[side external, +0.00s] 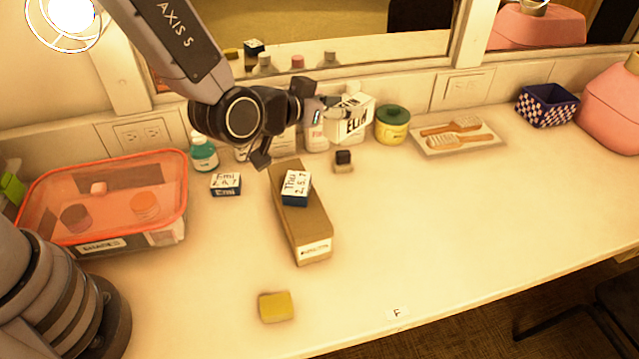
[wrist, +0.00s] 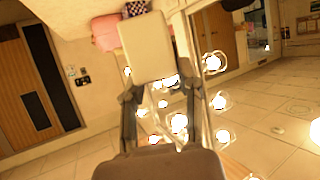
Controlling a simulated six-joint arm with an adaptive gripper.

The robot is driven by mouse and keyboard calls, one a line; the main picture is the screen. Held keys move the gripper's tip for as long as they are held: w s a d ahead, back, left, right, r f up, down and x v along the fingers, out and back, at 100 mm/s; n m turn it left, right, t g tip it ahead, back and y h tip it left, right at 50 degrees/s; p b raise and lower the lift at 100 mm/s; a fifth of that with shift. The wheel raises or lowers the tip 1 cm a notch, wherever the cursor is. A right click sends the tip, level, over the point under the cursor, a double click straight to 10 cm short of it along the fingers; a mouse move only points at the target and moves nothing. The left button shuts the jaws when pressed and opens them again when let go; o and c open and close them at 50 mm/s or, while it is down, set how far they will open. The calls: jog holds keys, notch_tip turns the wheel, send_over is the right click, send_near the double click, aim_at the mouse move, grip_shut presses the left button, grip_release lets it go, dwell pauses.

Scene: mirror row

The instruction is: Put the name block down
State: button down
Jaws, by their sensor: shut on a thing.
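A white name block (side external: 356,120) with dark lettering, which seems to read "ELIN", is held up near the back of the counter, in front of the mirror wall. My gripper (side external: 330,108) is shut on it. In the wrist view, the block (wrist: 147,48) shows as a plain pale face beyond my gripper's fingers (wrist: 157,95). Two other name blocks, white on top and blue below, show in the side view. One, "Thu" (side external: 296,188), sits on a long brown box (side external: 307,234); the other, "Emi" (side external: 226,184), lies on the counter to its left.
An orange-rimmed clear bin (side external: 112,235) stands left. A green-lidded jar (side external: 392,126), a brush tray (side external: 488,140) and a checked box (side external: 546,107) line the back. A small dark-topped item (side external: 343,160) and a yellow sponge (side external: 276,307) lie forward. The right-centre counter (side external: 440,220) is clear.

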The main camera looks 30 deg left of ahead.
jog(key=s+d+m+h, duration=0.2)
jog(key=s+d, duration=0.7)
jog(key=d, duration=0.3)
jog(key=shift+w+a+f, duration=0.1)
jog(key=shift+a+f, duration=0.05)
jog(key=shift+f, duration=5.9)
jog(key=shift+w+a+f, duration=0.1)
jog(key=shift+f, duration=5.95)
jog(key=shift+f, duration=0.65)
jog(key=c, duration=0.7)
grip_release()
jog(key=shift+o, duration=0.2)
